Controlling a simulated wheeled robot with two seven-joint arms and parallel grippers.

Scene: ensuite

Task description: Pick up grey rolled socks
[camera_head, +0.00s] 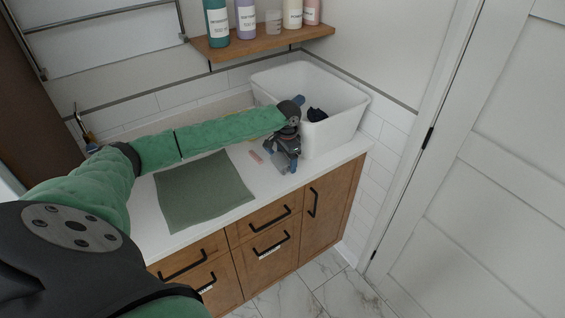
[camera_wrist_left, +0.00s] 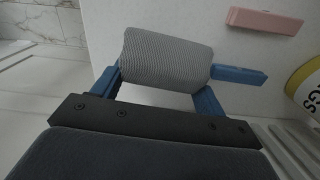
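The grey rolled socks (camera_wrist_left: 165,62) are a ribbed roll in the left wrist view, lying across the space between the blue fingers of my left gripper (camera_wrist_left: 160,84). Both fingers lie close at the roll's ends. I cannot tell whether they press on it. In the head view my left gripper (camera_head: 285,162) points down at the white counter, in front of the white bin, and its body hides the socks. My right gripper is not in view.
A pink bar (camera_wrist_left: 264,21) lies on the counter near the gripper, with a yellow and white container (camera_wrist_left: 306,84) to the right. The white bin (camera_head: 333,132) holds a dark item (camera_head: 317,114). A green mat (camera_head: 203,192) lies left. A wooden shelf (camera_head: 262,43) with bottles hangs above.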

